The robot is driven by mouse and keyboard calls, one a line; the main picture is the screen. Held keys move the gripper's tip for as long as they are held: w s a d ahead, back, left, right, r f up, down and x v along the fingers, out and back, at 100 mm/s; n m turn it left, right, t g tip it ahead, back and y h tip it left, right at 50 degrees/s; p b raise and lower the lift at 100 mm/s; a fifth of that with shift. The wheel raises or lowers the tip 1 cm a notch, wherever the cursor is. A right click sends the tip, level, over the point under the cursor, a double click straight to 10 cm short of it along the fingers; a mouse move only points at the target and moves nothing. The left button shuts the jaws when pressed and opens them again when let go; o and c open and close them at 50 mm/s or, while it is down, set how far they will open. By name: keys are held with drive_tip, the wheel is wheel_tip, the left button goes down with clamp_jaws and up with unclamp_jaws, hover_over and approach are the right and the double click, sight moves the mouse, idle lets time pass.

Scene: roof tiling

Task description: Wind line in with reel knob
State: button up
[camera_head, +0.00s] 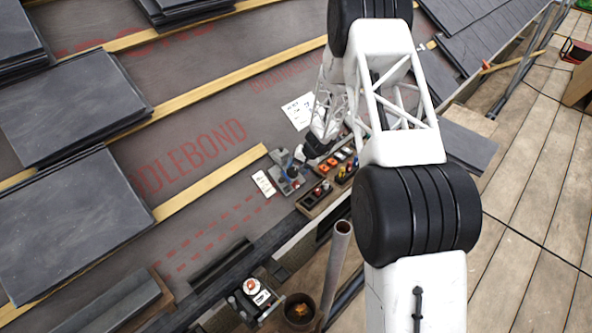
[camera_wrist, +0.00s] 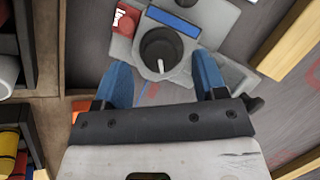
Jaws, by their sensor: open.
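In the wrist view a grey fixture (camera_wrist: 125,48) carries a dark round reel-like part (camera_wrist: 158,45) with a small pale peg or mark (camera_wrist: 161,66) at its near side. A blue bar (camera_wrist: 173,21) lies behind it. My gripper (camera_wrist: 162,72) is open, its two blue fingers apart on either side of the near edge of the round part, with nothing held. I cannot tell the height gap or any contact. In the head view the grey fixture (camera_head: 287,186) is beside the wooden tray, partly hidden by my gripper (camera_head: 297,160).
A compartmented wooden tray (camera_head: 313,201) with small coloured items stands right of the fixture. White notes (camera_head: 264,183) lie nearby. Slate stacks (camera_head: 75,105) and yellow battens (camera_head: 215,178) cover the roof at left. A brown pot (camera_head: 299,312) and upright pipe (camera_head: 338,262) stand in front.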

drive_tip(key=shift+x, duration=0.95)
drive_tip(key=shift+c, duration=0.3)
drive_tip(key=c, duration=0.9)
drive_tip(key=shift+o, duration=0.2)
